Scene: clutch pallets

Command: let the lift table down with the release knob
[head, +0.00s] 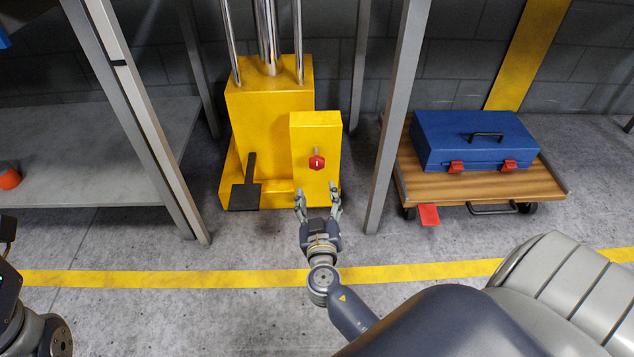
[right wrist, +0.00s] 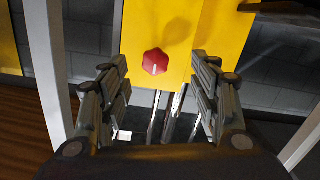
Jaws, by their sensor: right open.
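The release knob (head: 317,163) is red, on a short stem at the front of a yellow box (head: 316,128). The box belongs to the yellow base of the lift table (head: 262,110), from which chrome columns (head: 267,35) rise; the table's top is out of view. My right gripper (head: 318,193) is open and empty, its fingers pointing at the yellow box just below the knob in the head view. In the right wrist view the knob (right wrist: 155,62) shows between the two open fingers (right wrist: 159,70), with no visible contact. My left gripper is not visible; only parts of my left arm show.
A black foot pedal (head: 245,192) sits left of the box. Grey posts (head: 392,130) stand on both sides of the base. At right a blue toolbox (head: 475,140) rests on a wooden cart (head: 415,180). A grey shelf (head: 90,150) is at left.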

